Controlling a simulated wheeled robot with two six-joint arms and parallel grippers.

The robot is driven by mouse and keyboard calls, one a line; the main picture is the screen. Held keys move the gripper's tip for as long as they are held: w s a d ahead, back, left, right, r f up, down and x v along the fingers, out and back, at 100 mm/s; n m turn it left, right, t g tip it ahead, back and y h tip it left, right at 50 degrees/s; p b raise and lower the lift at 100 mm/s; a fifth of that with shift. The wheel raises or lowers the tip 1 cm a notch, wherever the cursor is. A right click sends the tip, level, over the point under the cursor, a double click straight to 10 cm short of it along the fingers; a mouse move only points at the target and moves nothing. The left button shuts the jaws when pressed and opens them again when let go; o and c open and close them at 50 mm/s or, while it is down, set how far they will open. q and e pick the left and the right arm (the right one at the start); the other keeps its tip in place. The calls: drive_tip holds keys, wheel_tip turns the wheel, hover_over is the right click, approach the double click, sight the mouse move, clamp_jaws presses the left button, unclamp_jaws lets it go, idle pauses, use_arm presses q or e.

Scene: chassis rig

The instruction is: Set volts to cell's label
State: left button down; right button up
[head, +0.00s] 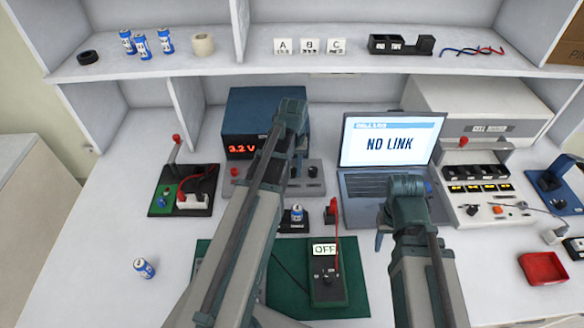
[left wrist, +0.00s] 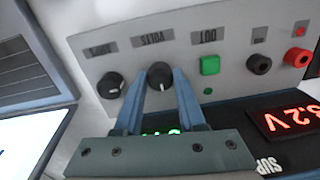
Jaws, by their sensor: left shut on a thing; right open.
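The power supply (head: 263,110) is a dark blue box whose red display (head: 241,149) reads 3.2 V. My left gripper (left wrist: 166,76) is shut on the black volts knob (left wrist: 159,74) on its grey front panel, seen upside down in the left wrist view. In the head view my left gripper (head: 298,150) hides that part of the panel. A blue and white cell (head: 297,213) stands in a black holder in front of the supply; its label is too small to read. My right gripper (head: 405,212) is open and empty in front of the laptop.
The laptop (head: 389,140) shows NO LINK. A meter (head: 326,285) reading OFF lies on a green mat (head: 203,262). One loose cell (head: 144,268) lies at left, and more stand on the shelf. A black amps knob (left wrist: 110,85) and green button (left wrist: 210,65) flank the volts knob.

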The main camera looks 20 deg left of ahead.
sight(292, 170)
use_arm(q)
drive_tip(key=m, duration=0.4)
drive_tip(key=shift+m, duration=1.6)
drive_tip(key=c, duration=0.5)
unclamp_jaws()
drive_tip(key=shift+r, duration=0.1)
use_arm(e)
drive_tip(key=shift+r, duration=0.15)
use_arm(q)
wheel_tip(292, 170, up, 14)
drive_tip(key=p, duration=1.4)
use_arm(e)
wheel_tip(292, 170, up, 14)
drive_tip(key=shift+f, duration=0.2)
